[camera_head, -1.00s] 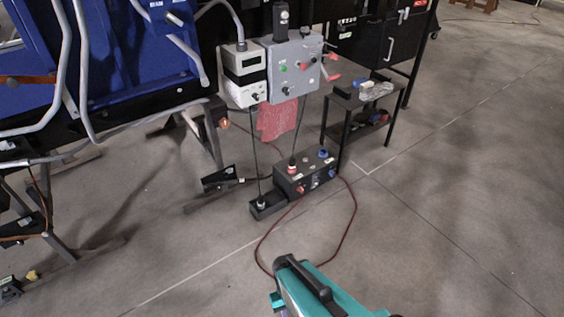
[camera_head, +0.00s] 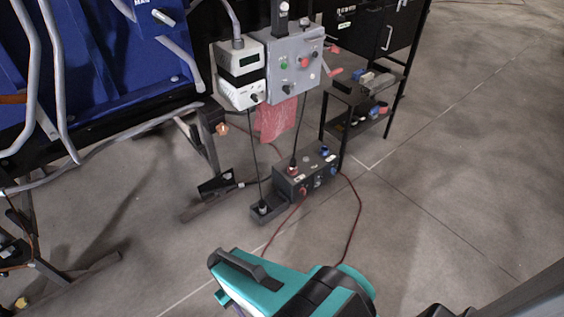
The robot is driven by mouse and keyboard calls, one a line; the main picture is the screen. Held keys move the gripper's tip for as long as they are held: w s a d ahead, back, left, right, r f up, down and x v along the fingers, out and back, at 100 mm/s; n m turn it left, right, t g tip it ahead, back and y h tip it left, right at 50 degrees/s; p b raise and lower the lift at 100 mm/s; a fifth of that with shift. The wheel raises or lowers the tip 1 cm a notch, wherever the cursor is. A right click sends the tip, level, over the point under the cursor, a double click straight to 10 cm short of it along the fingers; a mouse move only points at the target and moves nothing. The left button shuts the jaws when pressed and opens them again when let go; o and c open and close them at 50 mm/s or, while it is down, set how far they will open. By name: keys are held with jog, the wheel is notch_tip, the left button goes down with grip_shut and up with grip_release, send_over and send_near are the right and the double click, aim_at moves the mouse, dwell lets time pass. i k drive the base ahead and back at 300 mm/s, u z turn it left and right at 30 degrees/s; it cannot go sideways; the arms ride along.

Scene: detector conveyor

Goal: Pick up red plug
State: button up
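A black power box (camera_head: 309,176) stands on the floor near the middle. A red plug (camera_head: 293,170) sits upright in its top left part, with a thin dark cable rising from it. Another red fitting (camera_head: 303,191) shows on the front face; it is small and hard to make out. A teal and black part, which looks like the end of my arm with my gripper (camera_head: 240,275), is at the bottom centre, in front of the box and apart from it in the picture. I cannot make out its fingertips or anything held.
A grey control panel (camera_head: 296,62) and a white meter (camera_head: 240,75) hang above the box, with a red cloth (camera_head: 275,121) below. A black shelf (camera_head: 372,122) stands right. A red cable (camera_head: 352,225) lies on the floor. Blue machinery (camera_head: 90,60) fills the left. Floor at right is clear.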

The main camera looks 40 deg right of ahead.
aim_at(293, 167)
jog(key=u, duration=0.05)
jog(key=i, duration=1.15)
jog(key=z, duration=0.2)
